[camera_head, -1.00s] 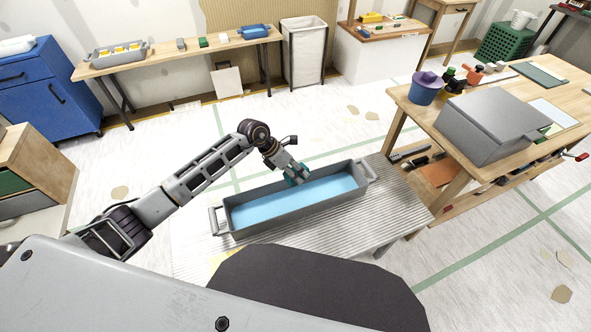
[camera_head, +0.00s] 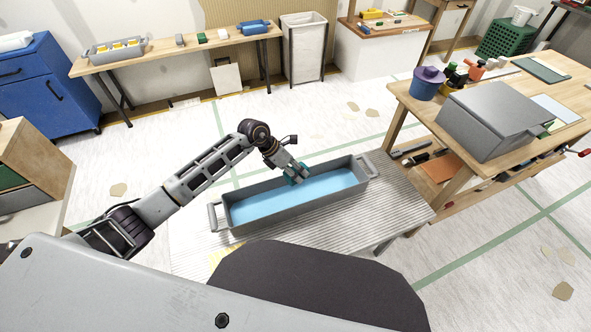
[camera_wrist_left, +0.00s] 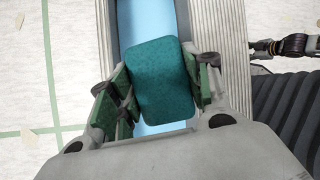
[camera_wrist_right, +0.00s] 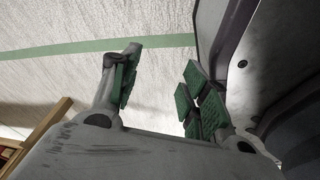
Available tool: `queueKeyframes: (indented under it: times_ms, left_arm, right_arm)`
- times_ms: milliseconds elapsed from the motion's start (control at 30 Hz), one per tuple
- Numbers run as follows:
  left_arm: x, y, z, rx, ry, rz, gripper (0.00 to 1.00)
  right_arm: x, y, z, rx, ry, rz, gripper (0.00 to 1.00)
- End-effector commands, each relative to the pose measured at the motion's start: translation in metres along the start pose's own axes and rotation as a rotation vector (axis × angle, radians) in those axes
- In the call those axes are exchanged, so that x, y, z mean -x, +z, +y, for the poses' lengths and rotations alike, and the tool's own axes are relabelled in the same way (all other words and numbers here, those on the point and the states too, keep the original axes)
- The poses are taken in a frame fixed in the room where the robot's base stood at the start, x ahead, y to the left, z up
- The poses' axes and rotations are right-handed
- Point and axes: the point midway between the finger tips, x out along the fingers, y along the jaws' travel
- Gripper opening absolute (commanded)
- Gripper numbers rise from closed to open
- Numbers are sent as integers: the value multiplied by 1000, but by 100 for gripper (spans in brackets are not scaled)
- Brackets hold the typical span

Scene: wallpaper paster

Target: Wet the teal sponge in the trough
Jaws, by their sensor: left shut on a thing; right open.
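The grey trough (camera_head: 290,213) with a handle at each end stands on a ribbed table in front of me and holds blue water (camera_head: 285,199). My left gripper (camera_head: 297,175) is over the trough's far side, right of its middle. It is shut on the teal sponge (camera_wrist_left: 160,82), which fills the space between its green pads in the left wrist view. The water shows behind the sponge there. I cannot tell whether the sponge touches the water. My right gripper (camera_wrist_right: 158,95) is open and empty in the right wrist view, over the floor.
The ribbed table (camera_head: 385,205) has bare room around the trough. A long table (camera_head: 165,62) stands at the back, and a blue cabinet (camera_head: 45,90) at the left.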

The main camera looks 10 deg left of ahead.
Motion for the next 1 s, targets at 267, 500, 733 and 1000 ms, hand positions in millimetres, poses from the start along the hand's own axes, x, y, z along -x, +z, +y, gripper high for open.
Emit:
queueKeyframes:
  times_ms: [267,500,733,1000]
  left_arm:
    - [-12,-7,4,0,0,0,24]
    - [-22,-12,7,0,0,0,24]
    - [-30,-17,10,1,0,1,24]
    - [-38,-21,13,0,0,0,24]
  right_arm:
    - [0,-25,-6,-6,-7,21,45]
    - [4,-35,-14,-11,-16,20,45]
    - [8,-50,-22,-17,-25,27,45]
    - [22,-69,-26,-16,-32,24,45]
